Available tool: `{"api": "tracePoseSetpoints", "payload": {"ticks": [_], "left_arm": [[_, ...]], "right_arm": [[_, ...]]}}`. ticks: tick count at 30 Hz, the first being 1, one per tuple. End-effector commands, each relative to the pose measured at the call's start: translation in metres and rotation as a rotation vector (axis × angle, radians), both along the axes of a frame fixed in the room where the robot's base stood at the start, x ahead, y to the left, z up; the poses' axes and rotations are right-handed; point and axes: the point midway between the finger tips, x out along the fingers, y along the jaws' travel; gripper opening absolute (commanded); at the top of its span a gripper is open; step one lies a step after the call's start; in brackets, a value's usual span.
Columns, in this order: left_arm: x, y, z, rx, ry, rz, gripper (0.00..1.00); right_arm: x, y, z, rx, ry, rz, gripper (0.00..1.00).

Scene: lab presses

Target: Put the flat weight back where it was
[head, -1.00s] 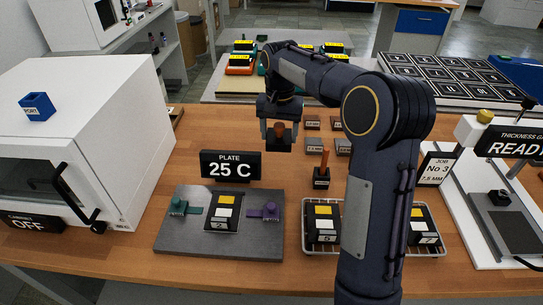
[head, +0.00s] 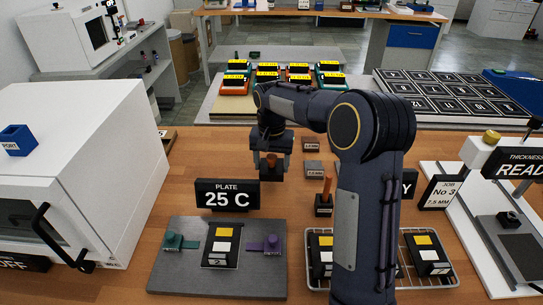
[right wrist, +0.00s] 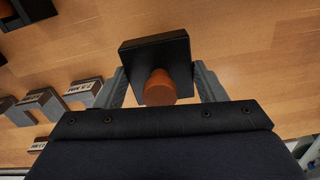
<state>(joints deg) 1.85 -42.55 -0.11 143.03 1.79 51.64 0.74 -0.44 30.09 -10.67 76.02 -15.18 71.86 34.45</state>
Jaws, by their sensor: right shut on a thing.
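The flat weight is a black square plate with an orange-brown knob. My right gripper (head: 271,168) is shut on it behind the plate sign, over the back part of the wooden table. In the right wrist view the flat weight (right wrist: 178,52) sits between the two fingers (right wrist: 162,88), its knob toward the camera. I cannot tell whether it touches the table or hangs just above it. My left gripper is not in view.
A "PLATE 25 C" sign (head: 227,194) stands in front, behind a grey plate (head: 185,260) with a block on it. A black block with an upright brown handle (head: 324,205) and small grey blocks (head: 313,168) are to the right. A white oven (head: 75,170) is left.

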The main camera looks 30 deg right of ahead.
Motion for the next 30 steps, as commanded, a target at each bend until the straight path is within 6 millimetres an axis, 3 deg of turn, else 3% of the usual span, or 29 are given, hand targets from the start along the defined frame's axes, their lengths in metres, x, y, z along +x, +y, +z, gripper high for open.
{"api": "tracePoseSetpoints", "payload": {"ticks": [5, 13, 25, 26, 30], "left_arm": [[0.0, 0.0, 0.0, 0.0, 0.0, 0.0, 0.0], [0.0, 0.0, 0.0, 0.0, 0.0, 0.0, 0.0], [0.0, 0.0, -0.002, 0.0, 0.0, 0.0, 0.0], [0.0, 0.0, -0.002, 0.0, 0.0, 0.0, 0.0], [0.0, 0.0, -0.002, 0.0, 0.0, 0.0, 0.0]], "right_arm": [[0.001, 0.0, -0.008, 0.0, -0.004, 0.0, 0.0], [0.001, 0.0, -0.038, 0.0, -0.004, 0.001, 0.0], [0.001, 0.0, -0.043, 0.0, -0.005, 0.001, 0.0], [0.0, 0.0, -0.046, 0.001, -0.001, 0.001, 0.65], [0.0, 0.0, -0.045, 0.001, -0.001, 0.0, 0.83]]}}
